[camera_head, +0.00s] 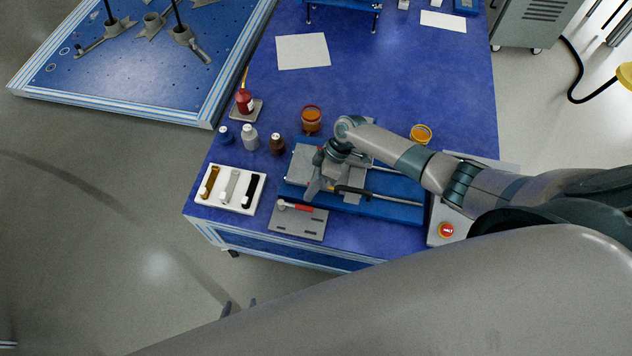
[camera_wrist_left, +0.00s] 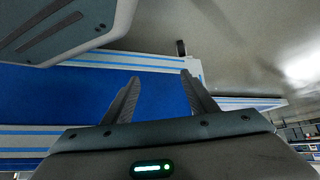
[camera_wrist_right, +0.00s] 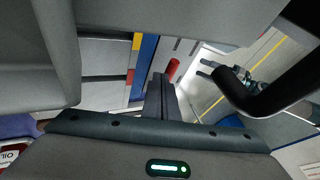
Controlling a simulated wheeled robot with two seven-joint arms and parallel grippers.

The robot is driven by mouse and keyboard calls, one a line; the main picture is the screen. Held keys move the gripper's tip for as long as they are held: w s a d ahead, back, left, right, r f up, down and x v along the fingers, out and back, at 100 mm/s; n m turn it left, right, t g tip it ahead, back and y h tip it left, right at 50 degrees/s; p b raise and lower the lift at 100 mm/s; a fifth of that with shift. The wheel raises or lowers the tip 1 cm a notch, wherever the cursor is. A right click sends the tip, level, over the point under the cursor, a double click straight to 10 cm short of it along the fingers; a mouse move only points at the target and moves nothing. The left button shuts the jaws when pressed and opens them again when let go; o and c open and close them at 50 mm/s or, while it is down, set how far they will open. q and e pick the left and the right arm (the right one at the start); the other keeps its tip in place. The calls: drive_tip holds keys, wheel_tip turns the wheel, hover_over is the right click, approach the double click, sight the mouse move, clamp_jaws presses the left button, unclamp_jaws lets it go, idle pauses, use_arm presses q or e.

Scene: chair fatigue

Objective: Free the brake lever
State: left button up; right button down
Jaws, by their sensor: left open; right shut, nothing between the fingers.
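The blue test rig (camera_head: 400,209) lies on the blue table with a grey block and metal rods on it. A dark bar (camera_head: 352,190), possibly the brake lever, shows beside my right gripper (camera_head: 312,190). A thick black curved bar (camera_wrist_right: 262,100) is large at the right of the right wrist view; I cannot tell whether it is the same part. My right gripper is shut and empty over the rig's left part, its fingers (camera_wrist_right: 161,97) together; contact is unclear. My left gripper (camera_head: 239,308) is open and empty, low in front of the table; its fingers (camera_wrist_left: 160,98) are spread.
A white tray (camera_head: 224,206), several bottles and an amber jar (camera_head: 311,117) stand nearby. A red button (camera_head: 446,230) is at the right.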

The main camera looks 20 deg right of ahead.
use_arm(q)
drive_tip(key=shift+w, duration=0.15)
use_arm(e)
drive_tip(key=shift+a+f, duration=0.1)
drive_tip(key=shift+f, duration=0.2)
use_arm(q)
drive_tip(key=shift+a, duration=0.15)
